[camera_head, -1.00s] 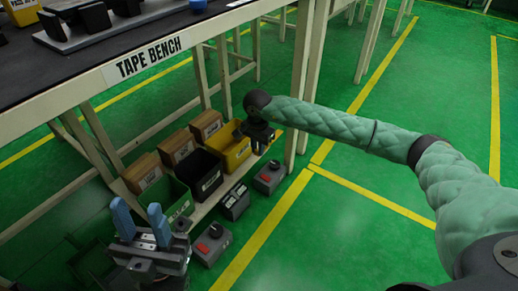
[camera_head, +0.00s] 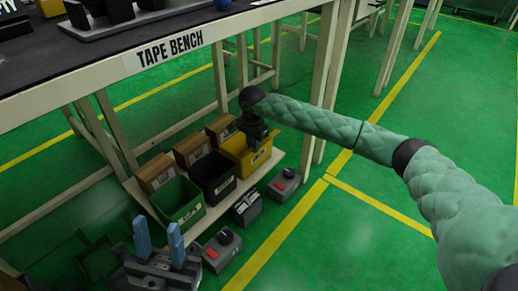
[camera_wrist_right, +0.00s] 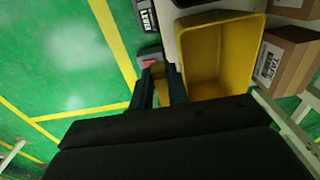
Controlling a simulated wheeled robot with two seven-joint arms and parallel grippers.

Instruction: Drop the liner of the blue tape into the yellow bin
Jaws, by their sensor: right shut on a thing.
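The yellow bin (camera_head: 235,149) stands at the far right of the row of bins on the low shelf under the tape bench. It also shows in the right wrist view (camera_wrist_right: 218,50), with the part of its inside in sight empty. My right gripper (camera_head: 257,140) points down over the yellow bin in the head view. In the right wrist view its two dark fingers (camera_wrist_right: 160,88) are close together beside the bin's left wall. My left gripper (camera_head: 160,238), with blue fingers apart, is empty at lower left. The blue tape is not recognisable.
A black bin (camera_head: 222,187) and a green bin (camera_head: 181,215) stand left of the yellow one, with cardboard boxes (camera_head: 155,172) behind. Grey devices (camera_head: 222,249) lie in front. The bench top (camera_head: 110,50) overhangs the shelf. The floor to the right is clear.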

